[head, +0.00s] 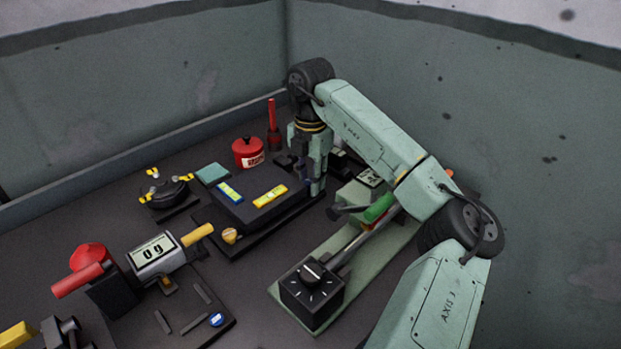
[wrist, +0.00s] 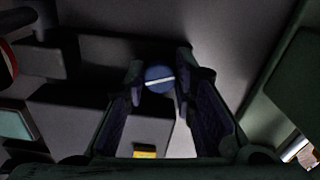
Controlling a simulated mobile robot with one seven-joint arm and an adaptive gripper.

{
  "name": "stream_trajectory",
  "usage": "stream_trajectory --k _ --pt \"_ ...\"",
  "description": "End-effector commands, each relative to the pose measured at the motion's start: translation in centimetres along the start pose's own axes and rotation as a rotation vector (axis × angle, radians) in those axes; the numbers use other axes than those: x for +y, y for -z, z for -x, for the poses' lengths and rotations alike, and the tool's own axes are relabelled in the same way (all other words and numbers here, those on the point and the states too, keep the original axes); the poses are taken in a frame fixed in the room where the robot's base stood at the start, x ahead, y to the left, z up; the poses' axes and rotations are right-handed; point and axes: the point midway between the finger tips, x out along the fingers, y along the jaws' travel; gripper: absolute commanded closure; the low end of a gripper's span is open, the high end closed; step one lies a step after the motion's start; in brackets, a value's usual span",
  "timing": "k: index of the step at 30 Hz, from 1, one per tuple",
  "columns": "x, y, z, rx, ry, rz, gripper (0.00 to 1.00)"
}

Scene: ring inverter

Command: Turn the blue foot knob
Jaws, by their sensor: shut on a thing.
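A round blue knob with a white line across its face (wrist: 160,79) sits between my fingertips in the wrist view. My gripper (wrist: 161,85) is shut on it, one finger on each side. In the head view my gripper (head: 316,189) points down at the right end of the low dark box (head: 240,208); the knob it holds is hidden there. Another blue knob with a white mark (head: 216,319) sits on the dark plate at the front, apart from my gripper. A yellow-orange knob (head: 229,236) is at the dark box's near-left corner.
A red pot (head: 247,152) and a red-handled tool (head: 272,122) stand behind. A grey gauge (head: 153,253) stands to the left. Walls close off the back and right.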

Motion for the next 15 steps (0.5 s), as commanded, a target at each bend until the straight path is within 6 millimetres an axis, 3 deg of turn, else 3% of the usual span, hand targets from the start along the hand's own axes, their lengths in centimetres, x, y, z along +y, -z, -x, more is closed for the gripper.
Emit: stream_trajectory --k 5,15 --pt "-0.02 0.00 0.01 0.000 0.001 0.000 1.00" --pt "-0.05 -0.03 -0.07 -0.001 0.001 0.040 1.00"
